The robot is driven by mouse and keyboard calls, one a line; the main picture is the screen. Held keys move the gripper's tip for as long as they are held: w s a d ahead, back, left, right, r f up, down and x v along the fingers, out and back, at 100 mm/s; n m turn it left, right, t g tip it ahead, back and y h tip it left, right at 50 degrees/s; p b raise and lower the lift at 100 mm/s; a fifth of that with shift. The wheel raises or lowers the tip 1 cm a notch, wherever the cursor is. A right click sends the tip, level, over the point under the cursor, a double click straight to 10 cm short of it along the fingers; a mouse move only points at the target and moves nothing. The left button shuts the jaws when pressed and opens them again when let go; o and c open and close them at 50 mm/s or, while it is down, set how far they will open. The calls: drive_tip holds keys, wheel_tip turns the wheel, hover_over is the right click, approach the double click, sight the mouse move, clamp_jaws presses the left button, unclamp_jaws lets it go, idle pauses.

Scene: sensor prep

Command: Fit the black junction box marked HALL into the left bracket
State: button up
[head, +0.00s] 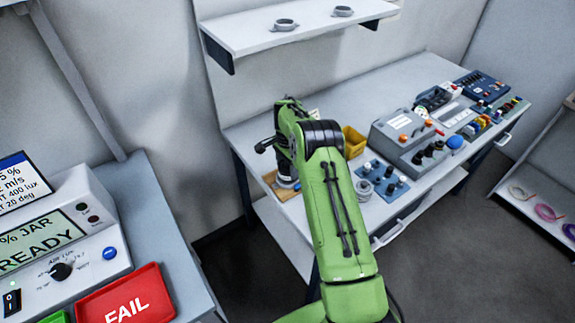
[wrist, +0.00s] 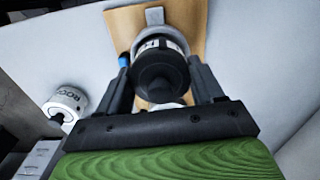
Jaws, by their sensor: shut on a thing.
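My gripper (wrist: 163,68) is shut on a round black thing (wrist: 160,85), which looks like the black junction box. A pale label band shows on its far side, but I cannot read the marking. It is over a tan board (wrist: 193,18) with a grey ring-shaped bracket (wrist: 155,38) right behind it; I cannot tell whether it is seated in the ring. In the head view my gripper (head: 285,166) is low over the tan board (head: 292,196) at the bench's left end, partly hidden by my arm. I cannot tell which bracket is the left one.
Two grey round fittings (head: 284,25) (head: 342,11) sit on the shelf above. A yellow bin (head: 354,142), a blue plate with knobs (head: 383,180) and a grey console (head: 404,135) stand to the right.

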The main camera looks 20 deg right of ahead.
drive_tip(key=shift+f+b, duration=0.6)
drive_tip(key=shift+f, duration=0.2)
idle(0.9)
drive_tip(key=o, duration=1)
drive_tip(key=shift+c, duration=0.2)
drive_tip(key=shift+r, duration=0.1)
drive_tip(key=shift+r+p, duration=2.2)
drive_tip(key=shift+r, duration=1.25)
